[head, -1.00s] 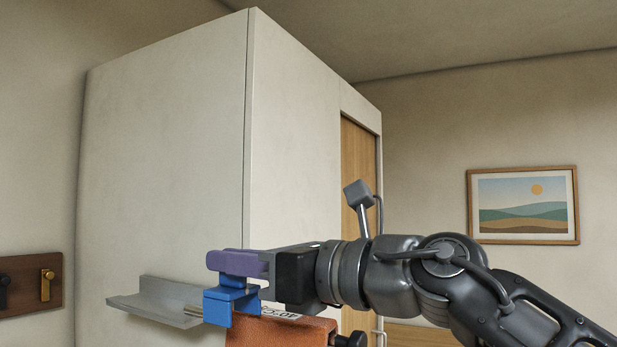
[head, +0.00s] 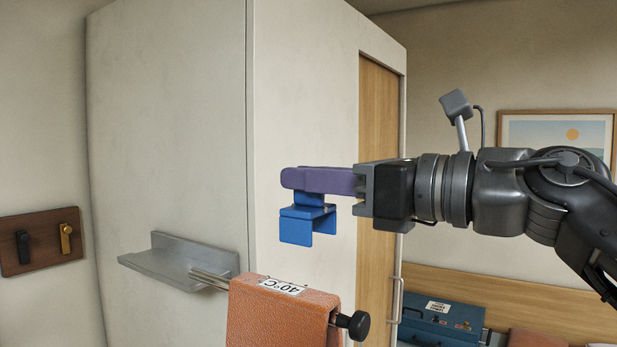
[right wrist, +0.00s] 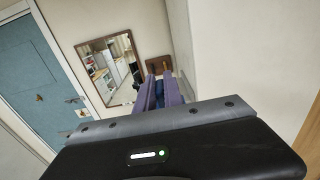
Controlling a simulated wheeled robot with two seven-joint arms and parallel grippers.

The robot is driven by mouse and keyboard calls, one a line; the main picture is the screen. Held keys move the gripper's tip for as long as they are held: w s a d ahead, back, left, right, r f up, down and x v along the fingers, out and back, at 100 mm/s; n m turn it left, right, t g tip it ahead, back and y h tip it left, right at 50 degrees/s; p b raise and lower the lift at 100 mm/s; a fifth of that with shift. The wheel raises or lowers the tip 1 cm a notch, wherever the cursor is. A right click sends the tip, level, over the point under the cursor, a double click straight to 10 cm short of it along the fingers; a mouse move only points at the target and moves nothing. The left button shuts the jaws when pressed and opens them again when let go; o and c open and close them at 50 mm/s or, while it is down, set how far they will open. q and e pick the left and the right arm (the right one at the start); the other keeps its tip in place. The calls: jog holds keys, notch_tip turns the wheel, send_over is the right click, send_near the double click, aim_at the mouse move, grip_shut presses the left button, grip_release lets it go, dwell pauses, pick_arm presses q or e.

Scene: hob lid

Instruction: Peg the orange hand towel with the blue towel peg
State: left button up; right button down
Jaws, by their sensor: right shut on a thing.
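The orange hand towel (head: 275,312) hangs folded over a metal rail, with a white "40°C" label on its top fold. The blue towel peg (head: 308,226) is in my right gripper (head: 290,180), whose purple fingers are shut on its upper part. The peg's two legs point down, and its open end is in the air above the towel, apart from it. In the right wrist view, a bit of the peg (right wrist: 158,102) shows between the purple fingers (right wrist: 161,82). My left gripper is not in view.
A grey wall bracket (head: 185,265) carries the rail (head: 209,279), which ends in a black knob (head: 353,325). A pale cabinet stands close behind. A wooden hook board (head: 42,256) is at the left. A blue case (head: 440,318) lies at the lower right.

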jog(key=shift+f+b, duration=2.3)
jog(key=shift+f, duration=1)
jog(key=shift+f, duration=0.1)
jog(key=shift+f+b, duration=0.5)
jog(key=shift+f, duration=0.2)
jog(key=c, duration=1.4)
grip_release()
